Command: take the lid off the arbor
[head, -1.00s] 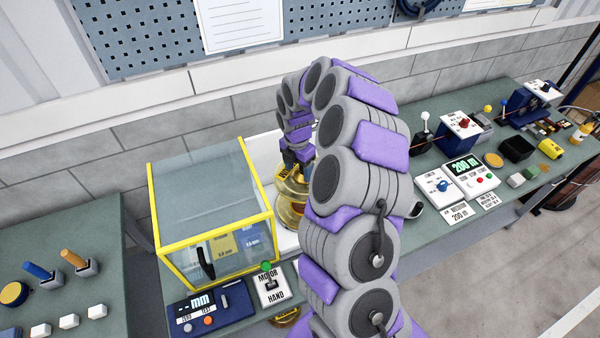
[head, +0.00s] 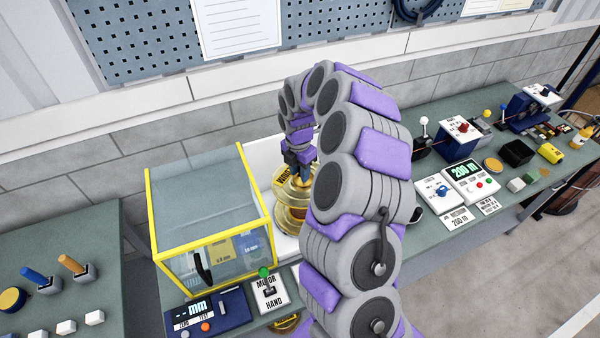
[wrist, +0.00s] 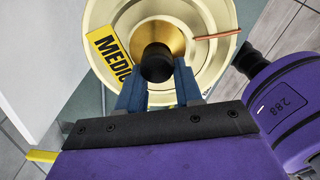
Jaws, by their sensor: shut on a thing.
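The lid (wrist: 152,33) is a round brass piece with a black knob (wrist: 157,66) on top. It sits over the middle of a pale gold spool or flanged drum (wrist: 200,22), which also shows in the head view (head: 290,217) beside the clear case. My gripper (wrist: 158,82) is shut on the black knob from above, a blue finger on each side; in the head view (head: 299,172) it is small and partly hidden by my arm. The arbor is hidden under the lid. I cannot tell whether the lid is seated or slightly raised.
A clear case with yellow edges (head: 205,248) stands close to the left of the spool. A motor/hand switch box (head: 270,293) and a blue mm gauge (head: 208,312) stand in front. Control boxes (head: 470,180) line the right bench. A yellow label (wrist: 109,57) lies on the spool.

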